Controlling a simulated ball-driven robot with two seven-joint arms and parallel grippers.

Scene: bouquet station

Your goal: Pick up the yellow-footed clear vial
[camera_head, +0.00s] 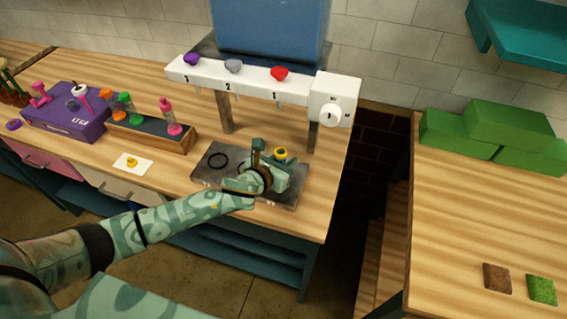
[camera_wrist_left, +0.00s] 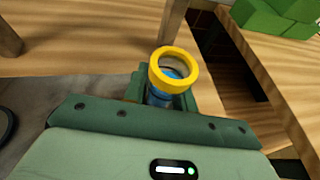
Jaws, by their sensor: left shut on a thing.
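My left gripper (camera_head: 275,163) is over the dark grey tray (camera_head: 207,165) under the dispenser, shut on a vial with a yellow ring-shaped end (camera_head: 281,152). In the left wrist view the yellow ring (camera_wrist_left: 174,69) stands above the green fingers (camera_wrist_left: 160,97), with blue showing inside it and just below it. The rest of the vial is hidden by the gripper in both views. I cannot tell whether the vial touches the tray. My right gripper is not in view.
The white dispenser bar (camera_head: 228,82) with coloured knobs stands on posts behind the gripper. A black ring (camera_head: 217,161) lies on the tray. A wooden rack (camera_head: 150,136) with several colourful vials, a purple box (camera_head: 62,118) and a white card (camera_head: 132,163) are on the left.

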